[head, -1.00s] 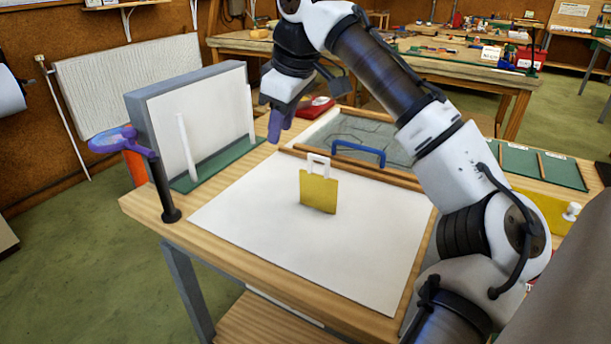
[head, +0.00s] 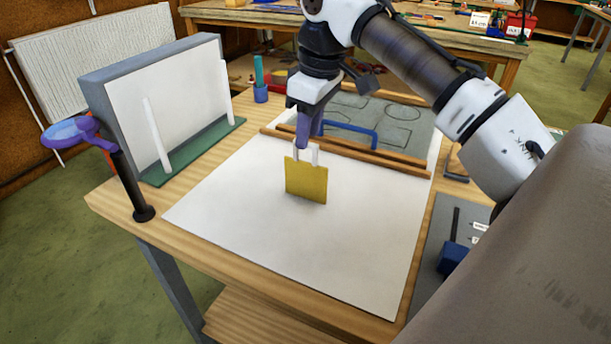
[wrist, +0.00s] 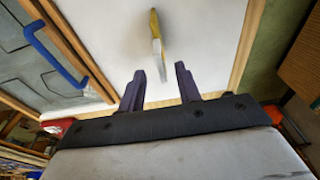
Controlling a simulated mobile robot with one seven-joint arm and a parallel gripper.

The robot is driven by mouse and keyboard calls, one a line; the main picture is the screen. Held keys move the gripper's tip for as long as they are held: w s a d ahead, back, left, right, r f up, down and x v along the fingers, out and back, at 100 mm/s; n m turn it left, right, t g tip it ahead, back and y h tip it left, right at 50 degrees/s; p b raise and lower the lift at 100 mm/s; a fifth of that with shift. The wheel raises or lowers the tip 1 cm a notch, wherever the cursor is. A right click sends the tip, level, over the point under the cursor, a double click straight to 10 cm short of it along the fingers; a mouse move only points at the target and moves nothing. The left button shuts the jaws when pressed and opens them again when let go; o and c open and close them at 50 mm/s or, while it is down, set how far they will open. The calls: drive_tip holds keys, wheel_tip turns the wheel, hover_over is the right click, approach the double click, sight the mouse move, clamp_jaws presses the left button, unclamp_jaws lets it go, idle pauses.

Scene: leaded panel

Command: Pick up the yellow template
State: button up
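The yellow template (head: 306,180) stands upright on a white sheet (head: 230,230), with its white handle (head: 314,155) on top. My gripper (head: 307,140) is at the handle's upper part in the head view and partly covers it. In the wrist view my gripper (wrist: 160,72) is open, with a gap between two dark purple fingers. The yellow template (wrist: 154,24) shows there nearly edge-on, its white handle (wrist: 158,56) in line with the gap. I see no contact between fingers and handle.
A blue handle (head: 350,132) stands on the grey leaded panel behind wooden strips (head: 375,163). At left are a white upright board (head: 165,105) with white rods and a black post (head: 130,180) with a purple top. The sheet around the template is clear.

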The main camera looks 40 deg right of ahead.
sight(306, 172)
drive_tip(key=shift+w+a+f+p, duration=0.1)
drive_tip(key=shift+w+f+p, duration=0.1)
drive_tip(key=shift+f, duration=1.2)
drive_tip(key=shift+w+a+f+p, duration=0.1)
drive_tip(key=shift+w+f, duration=0.1)
drive_tip(key=shift+f, duration=1.15)
clamp_jaws()
